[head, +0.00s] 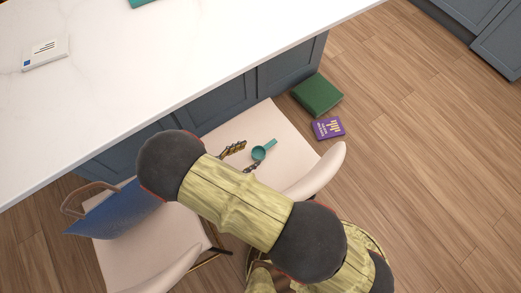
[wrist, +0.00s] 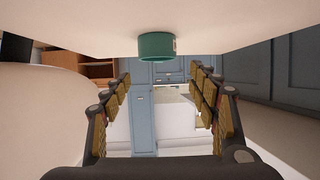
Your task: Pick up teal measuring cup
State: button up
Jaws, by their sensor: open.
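The teal measuring cup (head: 260,153) lies on the cream chair seat (head: 288,132), with its handle pointing up and right in the head view. My gripper (head: 243,158) is open and low over the seat, just left of the cup, its fingers spread to either side. In the wrist view, which looks upside down, the teal cup (wrist: 156,46) is ahead of my gripper (wrist: 163,80), near the picture's middle, against the seat surface. The cup appears in line with the gap between the fingers, and the gap is empty. Its handle is hidden in the wrist view.
The chair's curved backrest (head: 318,175) rises at the right. A second chair at the left holds a blue bag (head: 115,212). The white counter (head: 150,70) overhangs the seats. Green (head: 318,95) and purple (head: 328,128) books lie on the floor. Open floor extends right.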

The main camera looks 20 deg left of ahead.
aim_at(264, 149)
jog(key=b+x, duration=0.1)
jog(key=x, duration=0.2)
jog(key=b+x, duration=0.2)
jog(key=x, duration=0.2)
jog(key=shift+d+f, duration=0.2)
jog(key=shift+f, duration=0.25)
jog(key=c, duration=1.1)
jog(key=shift+r, duration=0.1)
jog(key=shift+c, duration=0.4)
